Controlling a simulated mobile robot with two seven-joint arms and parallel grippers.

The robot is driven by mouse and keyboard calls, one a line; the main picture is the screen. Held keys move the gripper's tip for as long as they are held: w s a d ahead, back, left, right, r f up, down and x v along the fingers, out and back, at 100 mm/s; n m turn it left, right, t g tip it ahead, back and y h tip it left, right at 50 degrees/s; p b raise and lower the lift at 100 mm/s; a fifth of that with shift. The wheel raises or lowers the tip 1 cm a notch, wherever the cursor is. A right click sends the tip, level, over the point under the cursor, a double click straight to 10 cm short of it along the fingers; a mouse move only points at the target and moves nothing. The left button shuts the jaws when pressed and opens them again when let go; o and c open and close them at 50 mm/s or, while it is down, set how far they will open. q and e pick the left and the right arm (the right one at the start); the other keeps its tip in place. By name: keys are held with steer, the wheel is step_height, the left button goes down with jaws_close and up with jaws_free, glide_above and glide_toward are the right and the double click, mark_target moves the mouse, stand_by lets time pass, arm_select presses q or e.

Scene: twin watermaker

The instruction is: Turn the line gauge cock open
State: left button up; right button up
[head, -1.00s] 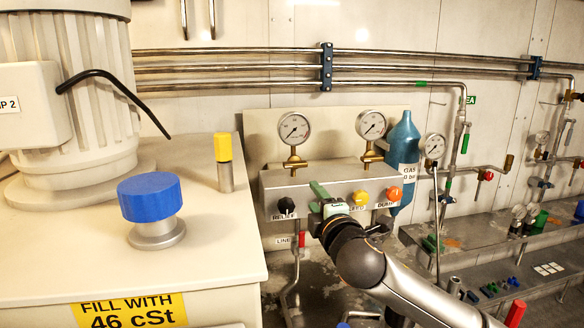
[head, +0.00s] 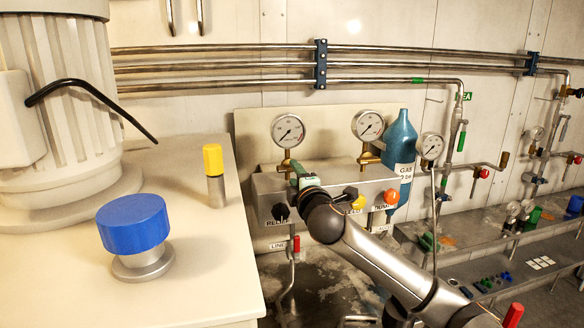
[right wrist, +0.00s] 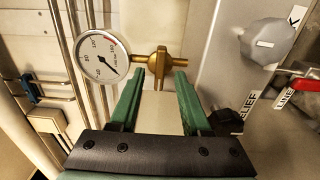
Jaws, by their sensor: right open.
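Two white dial gauges stand on the panel in the head view. The left one (head: 288,131) has a brass cock (head: 287,165) under it. In the right wrist view this gauge (right wrist: 101,54) and its brass cock (right wrist: 160,63) show close up. My right gripper (head: 295,171) is at the panel's top edge, close to the brass cock. In the wrist view its green fingers (right wrist: 158,75) are open, with the cock just beyond and between the tips. Contact cannot be told. My left gripper is not in view.
The black relief knob (head: 281,212) and red line handle (head: 297,243) sit below the gripper. Yellow (head: 357,201) and orange (head: 391,196) knobs are to the right. A blue gas bottle (head: 401,150) stands behind. A blue-capped tank (head: 133,224) is at left.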

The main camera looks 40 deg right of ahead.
mark_target(291, 170)
steer(key=shift+x, duration=1.6)
steer(key=shift+c, duration=0.2)
jaws_close()
